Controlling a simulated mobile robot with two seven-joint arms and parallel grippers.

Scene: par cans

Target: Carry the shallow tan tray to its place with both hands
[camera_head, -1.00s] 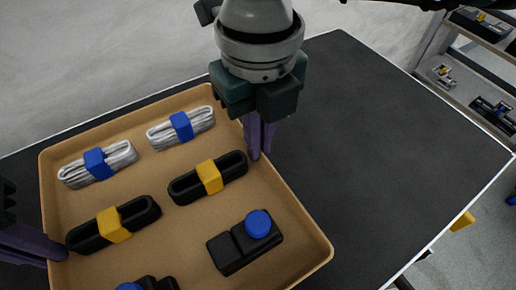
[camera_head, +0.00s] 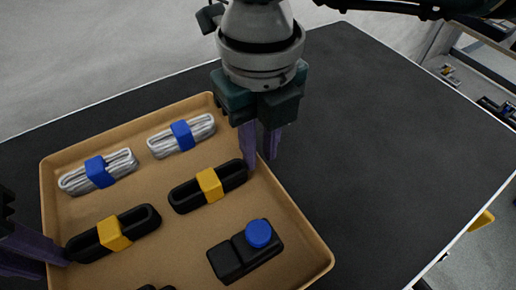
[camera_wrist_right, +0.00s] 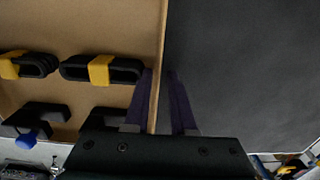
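The shallow tan tray (camera_head: 300,232) lies on the dark tabletop, its near part cut off by the head view's lower edge. Its right wall also shows in the right wrist view (camera_wrist_right: 160,60). My right gripper (camera_head: 260,150) is open with one finger on each side of that wall; it shows so in the right wrist view (camera_wrist_right: 160,100) too. My left gripper (camera_head: 48,256) is at the tray's left wall, partly cut off by the picture's edge. Its two fingers look spread apart, one reaching inside the tray.
In the tray are white bundles with blue bands (camera_head: 98,171), black loops with yellow bands (camera_head: 207,187) and a black block with a blue knob (camera_head: 245,252). The dark table (camera_head: 390,130) is bare to the right of the tray. A shelf (camera_head: 480,60) stands beyond the table's right edge.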

